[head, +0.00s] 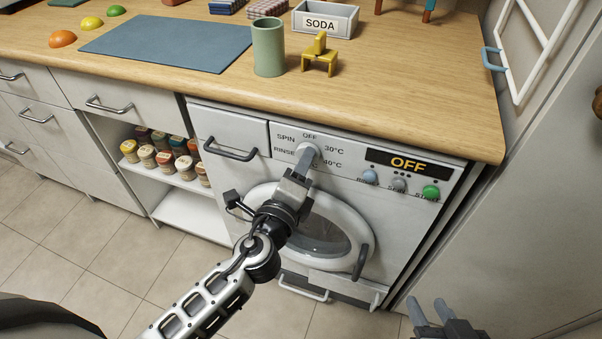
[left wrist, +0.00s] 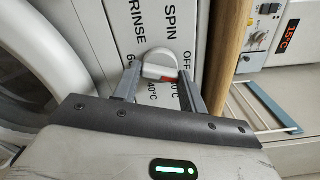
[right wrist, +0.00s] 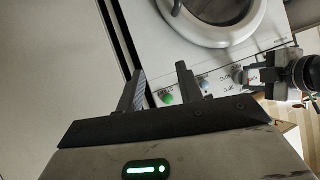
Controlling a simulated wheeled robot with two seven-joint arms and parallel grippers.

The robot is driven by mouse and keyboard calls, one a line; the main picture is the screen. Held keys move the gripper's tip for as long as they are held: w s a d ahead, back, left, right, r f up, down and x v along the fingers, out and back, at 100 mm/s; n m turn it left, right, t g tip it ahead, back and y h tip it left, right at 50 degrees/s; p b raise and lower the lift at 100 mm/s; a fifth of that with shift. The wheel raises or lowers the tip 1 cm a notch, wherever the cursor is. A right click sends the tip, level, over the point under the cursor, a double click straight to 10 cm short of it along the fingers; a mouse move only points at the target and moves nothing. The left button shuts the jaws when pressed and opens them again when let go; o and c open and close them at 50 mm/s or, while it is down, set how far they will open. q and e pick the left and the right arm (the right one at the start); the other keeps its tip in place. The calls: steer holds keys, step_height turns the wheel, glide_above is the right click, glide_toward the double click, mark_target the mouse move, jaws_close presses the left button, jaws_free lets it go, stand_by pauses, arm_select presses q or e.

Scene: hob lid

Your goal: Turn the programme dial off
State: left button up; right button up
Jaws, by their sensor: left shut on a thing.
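The washing machine's programme dial (head: 307,154) is a round knob on the front panel, ringed by the labels SPIN, OFF, RINSE, 30°C and 40°C. My left gripper (head: 302,171) is shut on it and partly hides it in the head view. The display (head: 408,162) reads OFF. My right gripper (head: 434,310) is low at the right, away from the panel; the right wrist view shows its fingers (right wrist: 160,72) apart and empty.
Right of the dial are the RINSE button (head: 369,177), the SPIN button (head: 399,185) and the green START button (head: 431,191). The round door (head: 330,225) is below. The wooden worktop (head: 400,90) overhangs the panel, with a green cup (head: 268,48) on it.

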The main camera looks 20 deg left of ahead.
arm_select(q)
steer(key=n+b, duration=0.1)
steer(key=n, duration=0.2)
steer(key=shift+n+b, duration=0.3)
steer(key=shift+n, duration=0.1)
arm_select(e)
steer(key=shift+w+f, duration=0.1)
steer(key=shift+f, duration=0.2)
arm_select(q)
steer(key=o, duration=1)
